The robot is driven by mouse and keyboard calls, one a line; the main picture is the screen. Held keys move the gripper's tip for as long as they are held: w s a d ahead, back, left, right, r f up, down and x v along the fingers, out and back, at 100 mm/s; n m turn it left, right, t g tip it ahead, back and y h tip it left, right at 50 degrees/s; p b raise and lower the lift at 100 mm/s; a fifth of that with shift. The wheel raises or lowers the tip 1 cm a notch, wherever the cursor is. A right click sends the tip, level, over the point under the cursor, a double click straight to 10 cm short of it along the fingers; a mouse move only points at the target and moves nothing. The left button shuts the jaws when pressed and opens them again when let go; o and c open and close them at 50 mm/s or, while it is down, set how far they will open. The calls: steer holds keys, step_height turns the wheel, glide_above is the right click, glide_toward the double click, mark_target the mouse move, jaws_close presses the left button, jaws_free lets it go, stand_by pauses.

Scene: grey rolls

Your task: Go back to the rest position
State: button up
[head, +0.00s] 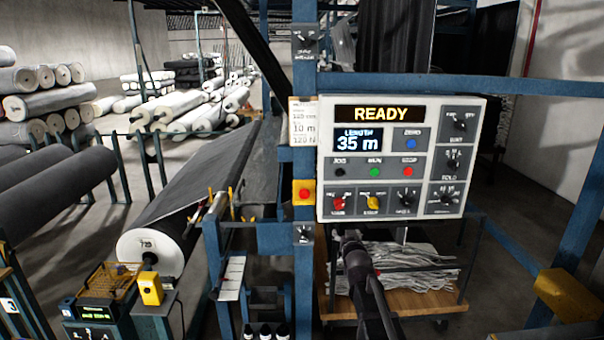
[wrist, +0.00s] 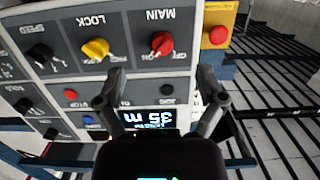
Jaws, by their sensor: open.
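My gripper (wrist: 160,88) is open and empty in the wrist view, its two fingers spread in front of the control panel. In the head view my gripper (head: 347,238) is dark and sits just below the panel's lower edge, under the red and yellow knobs. The grey control panel (head: 389,150) reads READY and its length display (head: 358,139) shows 35 m. The wrist view shows the panel upside down, with a red MAIN knob (wrist: 163,44) and a yellow LOCK knob (wrist: 96,49). I see no contact between fingers and knobs, though the exact gap is unclear.
A red button on a yellow box (head: 305,192) is left of the panel on a blue post. A large dark roll (head: 150,243) lies at left. A wooden cart (head: 400,302) with crumpled grey material stands below the panel.

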steer(key=s+f+g, duration=0.5)
steer(key=s, duration=0.5)
steer(key=s+f+g, duration=0.5)
steer(key=s+g, duration=0.1)
steer(key=s, duration=0.5)
steer(key=s+f+g, duration=0.5)
steer(key=s+f, duration=0.1)
steer(key=s, duration=0.4)
steer(key=shift+s, duration=0.15)
